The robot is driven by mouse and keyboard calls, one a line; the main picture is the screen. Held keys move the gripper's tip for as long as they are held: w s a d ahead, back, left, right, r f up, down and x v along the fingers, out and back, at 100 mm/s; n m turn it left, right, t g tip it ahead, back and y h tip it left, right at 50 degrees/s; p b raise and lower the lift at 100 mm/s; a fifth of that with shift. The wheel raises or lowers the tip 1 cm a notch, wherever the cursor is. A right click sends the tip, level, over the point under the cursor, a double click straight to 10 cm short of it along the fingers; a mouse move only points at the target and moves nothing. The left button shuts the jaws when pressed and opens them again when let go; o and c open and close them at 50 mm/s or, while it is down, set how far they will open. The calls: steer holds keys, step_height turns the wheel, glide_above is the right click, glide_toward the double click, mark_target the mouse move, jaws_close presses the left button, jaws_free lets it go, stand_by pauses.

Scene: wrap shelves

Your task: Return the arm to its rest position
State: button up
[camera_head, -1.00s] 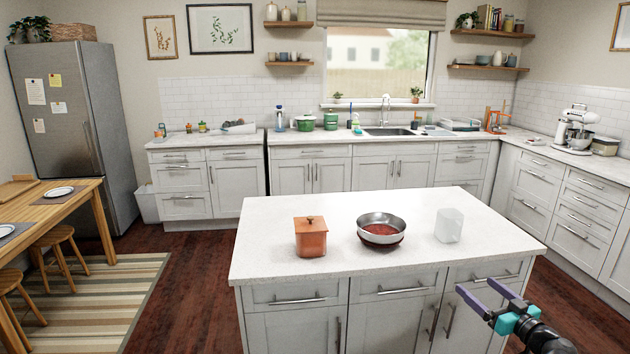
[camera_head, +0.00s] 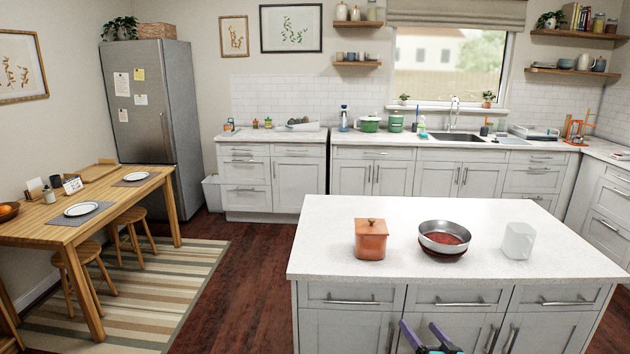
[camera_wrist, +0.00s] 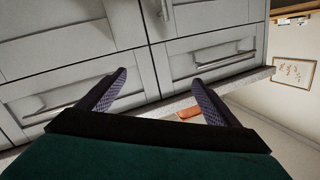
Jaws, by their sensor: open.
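My gripper (camera_head: 426,336) is at the bottom edge of the head view, low in front of the island's cabinet doors. Its two purple fingers stand apart with nothing between them. In the wrist view the fingers of my gripper (camera_wrist: 158,88) are spread and empty, facing the island's drawers, and the picture is tilted. Most of my arm is out of the head view.
The island (camera_head: 330,235) bears an orange lidded canister (camera_head: 370,241), a metal bowl (camera_head: 444,233) with red contents and a clear container (camera_head: 518,240). A wooden table (camera_head: 40,228) with stools stands left.

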steer(key=s+a+f+m+g+h, duration=0.1)
steer(key=s+a+f+g+h, duration=0.2)
steer(key=f, duration=0.5)
steer(key=s+a+f+m+g, duration=0.1)
steer(key=s+a+f, duration=0.2)
steer(key=a+f, duration=0.35)
steer(key=s+a+f+m+g+h, duration=0.1)
steer(key=s+a+f+g+h, duration=0.15)
steer(key=f, duration=0.65)
steer(key=s+f+g, duration=0.5)
steer(key=s+f, duration=0.5)
steer(key=s, duration=0.3)
steer(key=s+a+n+g, duration=0.2)
steer(key=s+g, duration=0.3)
steer(key=s, duration=0.6)
steer(key=s+a+n+g+y, duration=0.1)
steer(key=s+g, duration=0.4)
steer(key=s, duration=0.7)
steer(key=shift+a+r+n, duration=0.15)
steer(key=shift+a+n, duration=0.2)
steer(key=shift+n, duration=0.35)
steer(key=shift+g, duration=0.25)
